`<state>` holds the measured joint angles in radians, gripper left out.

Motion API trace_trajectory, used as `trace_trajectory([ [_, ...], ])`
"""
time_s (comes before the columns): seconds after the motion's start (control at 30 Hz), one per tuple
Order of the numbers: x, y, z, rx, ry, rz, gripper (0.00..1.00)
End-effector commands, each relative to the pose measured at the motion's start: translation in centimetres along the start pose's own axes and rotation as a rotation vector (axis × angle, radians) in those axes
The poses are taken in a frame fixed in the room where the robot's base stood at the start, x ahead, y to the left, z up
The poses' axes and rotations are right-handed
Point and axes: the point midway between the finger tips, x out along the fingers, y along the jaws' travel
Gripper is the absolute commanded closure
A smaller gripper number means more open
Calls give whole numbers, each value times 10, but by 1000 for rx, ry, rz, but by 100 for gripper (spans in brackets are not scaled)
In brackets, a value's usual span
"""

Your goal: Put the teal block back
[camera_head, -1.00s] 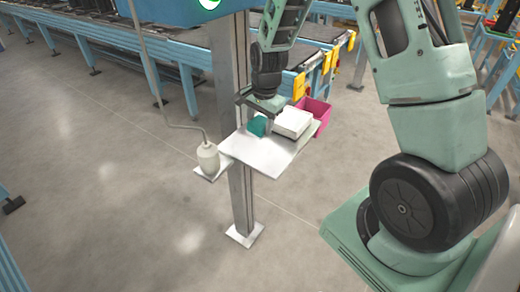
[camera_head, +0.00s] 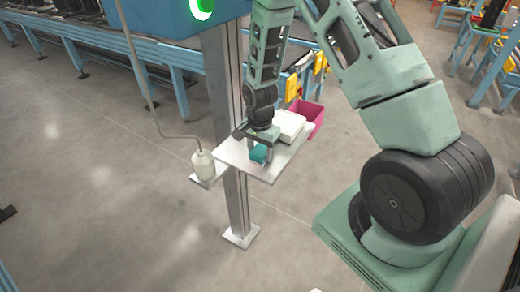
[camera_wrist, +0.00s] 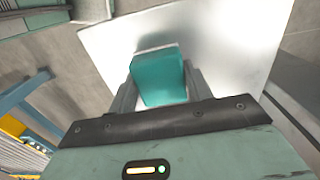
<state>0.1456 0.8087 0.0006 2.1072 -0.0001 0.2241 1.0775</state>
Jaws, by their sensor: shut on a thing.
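The teal block (camera_head: 258,154) is between the fingers of my gripper (camera_head: 257,147), over the small white shelf (camera_head: 236,158) on the grey post. In the wrist view the teal block (camera_wrist: 159,78) fills the space between the two fingers of my gripper (camera_wrist: 158,88), and the gripper is shut on it. The bare shelf (camera_wrist: 235,50) lies behind and beneath the block there. I cannot tell whether the block touches the shelf.
A white box (camera_head: 290,124) sits on the shelf just behind my gripper. A pink bin (camera_head: 307,115) is beyond it. A white bottle-like object (camera_head: 203,164) on a cord rests on a small plate left of the post (camera_head: 236,195). The shelf's front right part is clear.

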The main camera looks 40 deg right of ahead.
Motion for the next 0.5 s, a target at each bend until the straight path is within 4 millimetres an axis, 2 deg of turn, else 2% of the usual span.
trace_trajectory([
  [0.2,1,0,0,0,0,-1,68],
  [0.23,1,0,0,0,0,-1,42],
  [0.3,1,0,0,0,0,-1,28],
  [0.5,1,0,0,0,0,-1,28],
])
